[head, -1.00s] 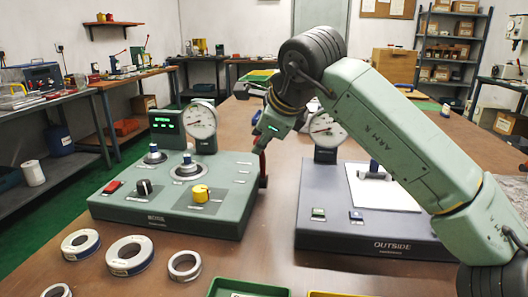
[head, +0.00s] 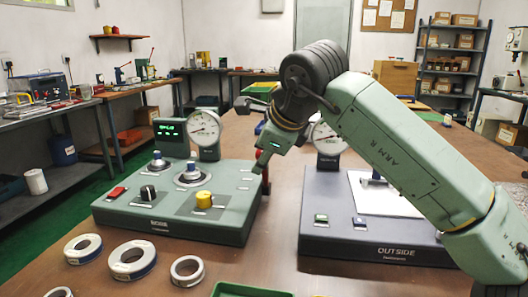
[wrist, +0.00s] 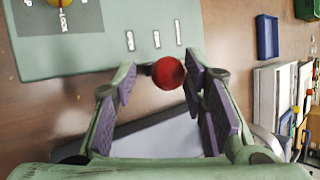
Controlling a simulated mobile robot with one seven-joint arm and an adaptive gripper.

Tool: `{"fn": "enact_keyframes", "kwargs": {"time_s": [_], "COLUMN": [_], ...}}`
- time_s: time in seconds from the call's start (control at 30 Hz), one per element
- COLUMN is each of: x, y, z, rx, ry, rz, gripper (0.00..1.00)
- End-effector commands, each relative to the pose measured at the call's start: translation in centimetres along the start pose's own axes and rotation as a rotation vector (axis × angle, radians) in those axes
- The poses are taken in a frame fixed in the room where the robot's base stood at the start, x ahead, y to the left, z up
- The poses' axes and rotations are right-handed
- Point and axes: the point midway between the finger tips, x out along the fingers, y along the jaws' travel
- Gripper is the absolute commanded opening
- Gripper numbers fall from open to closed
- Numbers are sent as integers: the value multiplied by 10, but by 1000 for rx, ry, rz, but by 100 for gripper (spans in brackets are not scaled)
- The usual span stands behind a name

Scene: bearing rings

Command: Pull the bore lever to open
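The bore lever, a red-knobbed lever (wrist: 168,73), stands at the right side of the green bore station (head: 125,215).
The grey outside station (head: 375,242) stands to the right, with a gap of brown table between. Several metal rings (head: 132,260) lie in front of the bore station. A green tray (head: 248,290) is at the front edge. Dial gauges (head: 205,128) stand behind.

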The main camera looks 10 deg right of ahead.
Motion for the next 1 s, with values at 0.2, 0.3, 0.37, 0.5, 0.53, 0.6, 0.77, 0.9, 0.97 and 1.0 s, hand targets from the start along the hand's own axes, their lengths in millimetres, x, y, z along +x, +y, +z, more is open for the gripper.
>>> {"fn": "enact_keyframes", "kwargs": {"time_s": [0.2, 0.3, 0.37, 0.5, 0.53, 0.6, 0.77, 0.9, 0.97, 1.0], "x": [1, 0, 0, -3, -5, -12, -43, -74, -86, -93], "y": [0, 0, -1, -1, -2, -2, -2, -2, -1, -1], "z": [-1, 0, 0, 0, 0, 0, 0, -1, -1, -1], "rx": [1, 1, 1, 1, 1, 2, 2, 3, 2, 2], "ry": [2, 1, 0, 0, 0, 0, 0, 1, 2, 1], "rz": [3, 0, -1, -3, -4, -5, -6, -5, -4, -4], "gripper": [45, 45, 45, 45, 45, 45, 45, 45, 45, 45]}}
